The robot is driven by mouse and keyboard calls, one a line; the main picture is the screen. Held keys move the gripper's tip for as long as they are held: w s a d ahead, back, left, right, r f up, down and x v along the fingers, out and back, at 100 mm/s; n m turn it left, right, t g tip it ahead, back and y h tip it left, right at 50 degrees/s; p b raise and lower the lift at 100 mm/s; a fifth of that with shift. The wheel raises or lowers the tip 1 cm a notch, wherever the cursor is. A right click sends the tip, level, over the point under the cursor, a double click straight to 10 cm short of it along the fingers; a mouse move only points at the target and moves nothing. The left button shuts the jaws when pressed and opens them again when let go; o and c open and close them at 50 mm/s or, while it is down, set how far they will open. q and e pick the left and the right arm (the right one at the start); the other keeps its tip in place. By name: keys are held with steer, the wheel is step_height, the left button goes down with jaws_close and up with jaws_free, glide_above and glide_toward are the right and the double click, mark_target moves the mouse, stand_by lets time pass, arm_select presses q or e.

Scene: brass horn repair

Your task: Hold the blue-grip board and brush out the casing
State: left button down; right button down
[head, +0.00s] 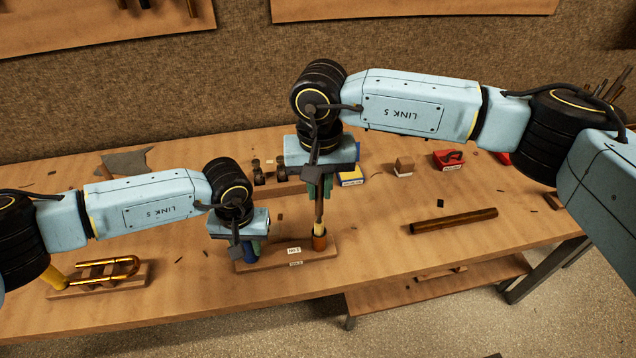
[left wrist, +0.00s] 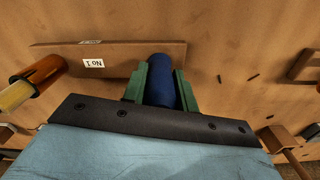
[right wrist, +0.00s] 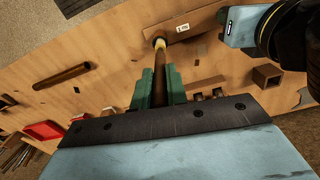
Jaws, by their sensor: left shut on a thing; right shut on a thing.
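The wooden board (head: 280,255) lies on the bench with a small white label. Its blue grip (left wrist: 168,88) stands at one end. My left gripper (head: 248,248) is shut on this grip, green fingers on either side. The copper-coloured casing (head: 319,243) stands upright at the board's other end; it also shows in the left wrist view (left wrist: 42,72). My right gripper (head: 319,190) is shut on the brown handle of the brush (right wrist: 160,85), held upright over the casing. The pale yellow brush head (left wrist: 15,95) is at the casing's mouth, seemingly partly inside; its depth is hidden.
A brass slide on a wooden stand (head: 95,280) is at the left. A dark brown rod (head: 453,221) lies at the right. A red box (head: 447,160), a small wooden block (head: 404,166) and a grey cloth (head: 128,162) are further back. Bench between them is mostly clear.

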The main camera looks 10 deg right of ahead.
steer(key=shift+f, duration=1.8)
steer(key=shift+r, duration=2.55)
steer(key=shift+r, duration=2.45)
arm_select(q)
steer(key=c, duration=1)
jaws_free()
